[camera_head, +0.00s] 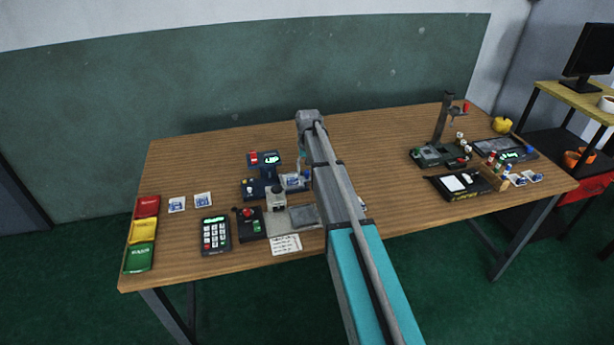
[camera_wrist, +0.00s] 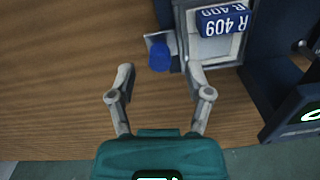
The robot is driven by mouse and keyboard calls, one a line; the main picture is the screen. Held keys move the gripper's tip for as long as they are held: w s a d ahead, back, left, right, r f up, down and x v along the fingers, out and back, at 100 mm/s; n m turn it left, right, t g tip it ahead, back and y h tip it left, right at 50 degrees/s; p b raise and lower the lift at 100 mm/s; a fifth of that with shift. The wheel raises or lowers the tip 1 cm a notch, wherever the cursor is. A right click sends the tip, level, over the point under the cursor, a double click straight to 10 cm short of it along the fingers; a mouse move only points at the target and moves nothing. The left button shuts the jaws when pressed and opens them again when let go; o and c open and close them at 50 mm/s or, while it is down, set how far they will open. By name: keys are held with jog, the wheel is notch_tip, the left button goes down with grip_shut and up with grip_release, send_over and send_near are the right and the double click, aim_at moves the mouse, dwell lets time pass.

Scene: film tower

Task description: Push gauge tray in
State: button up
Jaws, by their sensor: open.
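The pale grey gauge tray (camera_wrist: 213,54) shows at the top of the wrist view, beside dark blue gauge housing (camera_wrist: 268,70). A blue block marked R 409 (camera_wrist: 223,20) lies on it. A blue knob (camera_wrist: 159,58) sticks out at the tray's left side. My gripper (camera_wrist: 161,68) is open and empty, its fingertips on either side of the knob's line. The right fingertip looks close to the tray edge; I cannot tell whether it touches. In the head view the tray (camera_head: 296,181) is beside the blue gauge (camera_head: 263,185), partly hidden by my arm.
A grey press-like device (camera_head: 277,200), a control box with a red button (camera_head: 250,222) and a keypad (camera_head: 215,235) stand in front. A drill-like stand (camera_head: 440,135) and black tray (camera_head: 458,196) are at the right. The table's back middle is clear.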

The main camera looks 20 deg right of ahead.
jog(key=shift+f+b, duration=0.7)
jog(key=shift+f, duration=0.35)
grip_shut()
